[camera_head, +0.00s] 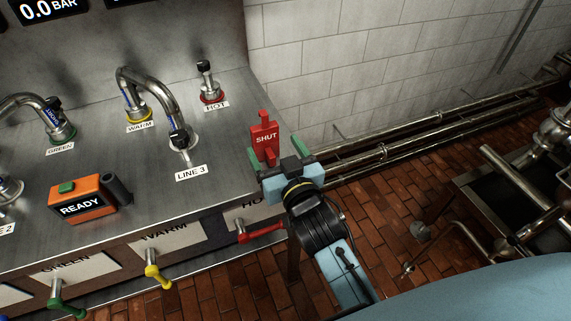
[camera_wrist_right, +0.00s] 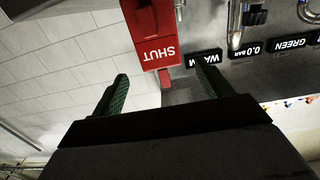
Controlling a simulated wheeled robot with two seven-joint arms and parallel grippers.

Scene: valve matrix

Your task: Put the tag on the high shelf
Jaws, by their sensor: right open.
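The red tag marked SHUT (camera_head: 264,138) is upright near the right end of the steel bench. It also shows in the right wrist view (camera_wrist_right: 154,35), where its lettering is upside down. My right gripper (camera_head: 279,153) is open, with its green fingertips apart. In the head view one fingertip is at each side of the tag's lower part. In the right wrist view the tag lies ahead, between the lines of the two fingers (camera_wrist_right: 160,88), with no clear contact. Part of the tag's base is hidden. My left gripper and a high shelf are not in view.
The steel bench (camera_head: 115,185) carries bent pipes, a LINE 3 label (camera_head: 191,173) and an orange READY box (camera_head: 82,200). Red (camera_head: 262,233), yellow (camera_head: 157,277) and green handles stick out from its front. Steel pipes (camera_head: 370,160) run along the tiled wall at right.

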